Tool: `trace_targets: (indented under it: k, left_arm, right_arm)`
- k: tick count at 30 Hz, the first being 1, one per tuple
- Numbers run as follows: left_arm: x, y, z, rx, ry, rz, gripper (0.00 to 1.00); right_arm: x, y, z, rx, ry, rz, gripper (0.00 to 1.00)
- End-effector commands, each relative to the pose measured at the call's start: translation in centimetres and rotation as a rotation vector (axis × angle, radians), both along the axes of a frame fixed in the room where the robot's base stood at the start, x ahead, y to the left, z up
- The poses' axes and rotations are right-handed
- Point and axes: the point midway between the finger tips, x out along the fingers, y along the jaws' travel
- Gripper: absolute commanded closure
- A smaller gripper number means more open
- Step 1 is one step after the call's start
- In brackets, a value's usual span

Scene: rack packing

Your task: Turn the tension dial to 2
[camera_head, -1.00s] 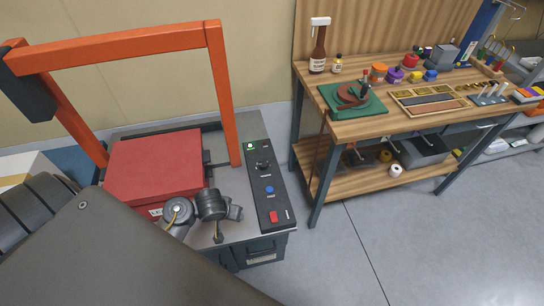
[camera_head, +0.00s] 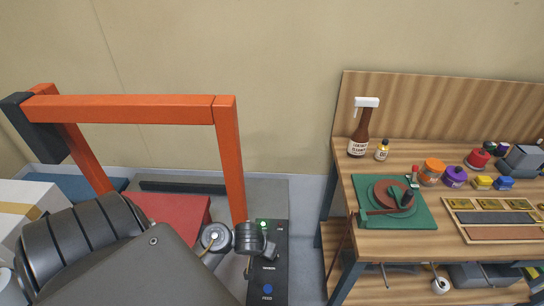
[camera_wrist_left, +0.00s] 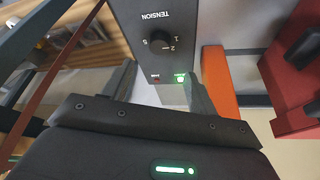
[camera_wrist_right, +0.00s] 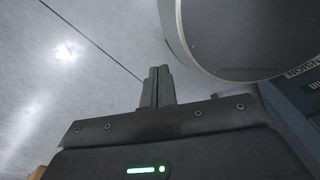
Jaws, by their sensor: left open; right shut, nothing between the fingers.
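The tension dial (camera_wrist_left: 160,42) is a round black knob on a dark control panel (camera_wrist_left: 128,12). The left wrist view shows it upside down, with numerals beside it; its exact setting is hard to read. My left gripper (camera_wrist_left: 161,78) is open and empty, its fingers apart at the panel's end where the lamps are, not around the dial. In the head view the panel (camera_head: 267,276) is partly covered by my left arm, which hides the dial. My right gripper (camera_wrist_right: 158,74) is shut and empty over bare floor, outside the head view.
A green lamp (camera_wrist_left: 180,77) is lit beside a dark red lamp (camera_wrist_left: 155,78). An orange frame (camera_head: 231,160) rises next to the panel above a red block (camera_head: 172,208). A blue button (camera_head: 268,288) is nearer. A wooden workbench (camera_head: 440,243) stands to the right.

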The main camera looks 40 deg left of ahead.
Motion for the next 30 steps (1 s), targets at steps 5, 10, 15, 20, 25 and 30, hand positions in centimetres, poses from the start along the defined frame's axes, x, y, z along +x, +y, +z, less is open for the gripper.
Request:
trace_targets:
  k: [5, 10, 15, 20, 25, 30]
  left_arm:
    - [1.1, 0.4, -3.3, 0.004, 0.000, -0.001, 0.42]
    - [2.2, 0.9, -6.3, 0.003, 0.000, 0.001, 0.42]
    - [3.1, 1.2, -8.4, 0.002, 0.000, 0.003, 0.42]
    - [3.6, 1.4, -9.4, 0.001, -0.001, 0.004, 0.42]
    - [3.7, 1.4, -9.6, 0.001, -0.001, 0.004, 0.42]
    - [3.7, 1.4, -9.5, 0.001, -0.001, 0.004, 0.42]
  right_arm:
    - [-1.5, -0.1, -3.0, -0.002, 0.021, 0.000, 1.00]
    - [-0.2, 0.0, -5.5, -0.001, 0.005, 0.001, 1.00]
    - [1.2, 0.0, -7.0, 0.001, -0.016, 0.001, 1.00]
    - [1.0, 0.0, -7.7, 0.000, -0.013, 0.001, 1.00]
    - [0.4, -0.2, -7.7, -0.002, -0.006, 0.002, 1.00]
    - [0.1, -0.3, -7.7, -0.003, -0.001, 0.002, 1.00]
